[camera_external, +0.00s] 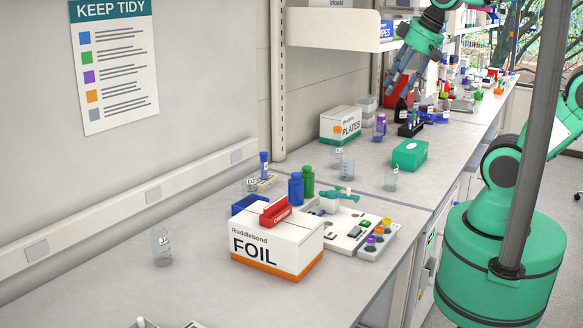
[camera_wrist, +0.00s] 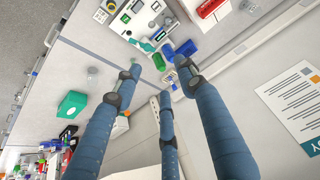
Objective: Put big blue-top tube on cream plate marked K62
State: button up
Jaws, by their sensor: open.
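A tall tube with a blue cap (camera_external: 264,158) stands upright in a small cream rack (camera_external: 265,184) on the bench, near the wall. My gripper (camera_external: 392,84) is raised over the far part of the bench, well away from the tube. Its three blue-grey fingers are spread and empty, and they also show in the wrist view (camera_wrist: 159,79). No K62 mark is readable, so I cannot tell which thing is the cream plate.
A blue bottle (camera_external: 296,189) and green bottle (camera_external: 308,181) stand right of the rack. The foil box (camera_external: 277,252) blocks part of the view. A blue bin (camera_external: 243,205), clear beakers (camera_external: 161,247) and a green box (camera_external: 410,155) stand nearby. The front left bench is mostly clear.

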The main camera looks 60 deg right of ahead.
jog(key=s+f, duration=0.1)
jog(key=s, duration=0.1)
jog(key=s+f, duration=0.1)
jog(key=shift+s+a+f, duration=0.15)
jog(key=shift+s+a, duration=0.05)
jog(key=shift+s, duration=0.2)
notch_tip(320, 180, down, 12)
jog(key=b, duration=1.2)
dwell(0.7)
